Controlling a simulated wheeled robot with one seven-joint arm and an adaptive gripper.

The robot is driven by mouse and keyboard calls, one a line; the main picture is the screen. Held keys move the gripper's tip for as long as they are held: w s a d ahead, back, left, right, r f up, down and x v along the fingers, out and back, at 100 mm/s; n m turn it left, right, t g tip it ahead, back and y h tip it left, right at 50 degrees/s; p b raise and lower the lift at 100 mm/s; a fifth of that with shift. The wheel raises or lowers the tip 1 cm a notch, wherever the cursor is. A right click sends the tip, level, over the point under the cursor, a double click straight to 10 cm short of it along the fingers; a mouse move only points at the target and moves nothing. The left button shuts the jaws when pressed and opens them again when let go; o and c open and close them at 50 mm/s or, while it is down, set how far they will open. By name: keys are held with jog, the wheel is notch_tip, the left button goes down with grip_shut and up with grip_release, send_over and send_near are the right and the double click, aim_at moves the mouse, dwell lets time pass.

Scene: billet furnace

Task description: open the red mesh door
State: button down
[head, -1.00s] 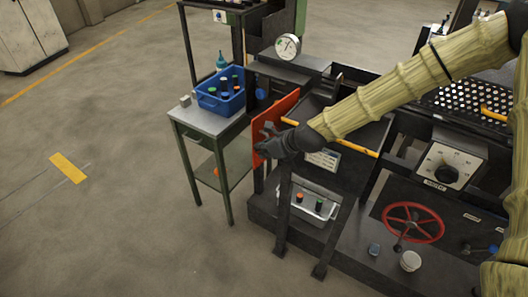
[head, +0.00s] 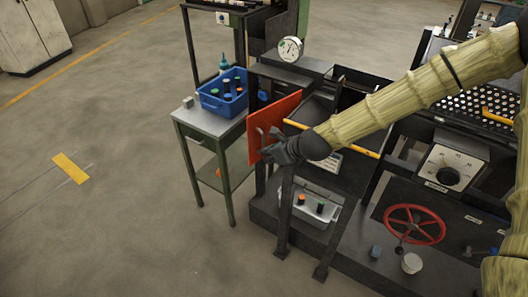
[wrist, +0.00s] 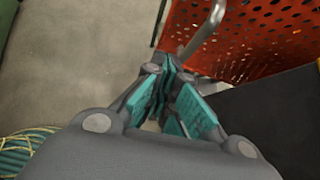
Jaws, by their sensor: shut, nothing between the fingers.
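The red mesh door (head: 268,120) stands swung out at an angle from the dark furnace front, left of my forearm in the head view. Its perforated face (wrist: 265,40) fills the upper right of the wrist view. A bent grey metal handle (wrist: 207,30) stands off that face. My gripper (head: 268,149) is at the door's lower part, partly covering it. In the wrist view my gripper (wrist: 168,80) is shut and empty, its teal-padded fingers close to the lower end of the handle. I cannot tell whether they touch it.
A metal side table (head: 205,125) with a blue bin (head: 222,104) stands close behind the door on the left. A grey box (head: 309,212), dark posts and a red handwheel (head: 414,224) lie to the right and below. Open floor (head: 110,220) spreads at left.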

jog(key=b+v, duration=0.1)
jog(key=v, duration=0.9)
jog(key=shift+s+b, duration=0.35)
jog(key=shift+s, duration=0.05)
jog(key=s+d+f+n+g+h, duration=0.2)
jog(key=s+f+n, duration=0.45)
jog(key=f, duration=0.55)
jog(key=s+d+f+n+g+h, duration=0.1)
jog(key=s+d+f+n+g, duration=0.1)
jog(key=s+f+n, duration=0.55)
jog(key=s+d+f+n+g+h, duration=0.1)
jog(key=s+d+f+n, duration=0.2)
jog(key=s+f+n, duration=0.3)
jog(key=s+d+f+n+g+h, duration=0.2)
jog(key=s+d+f+n, duration=0.2)
jog(key=s, duration=1.2)
notch_tip(320, 180, down, 7)
jog(key=n, duration=0.3)
jog(key=shift+d+r, duration=0.2)
jog(key=shift+d, duration=0.05)
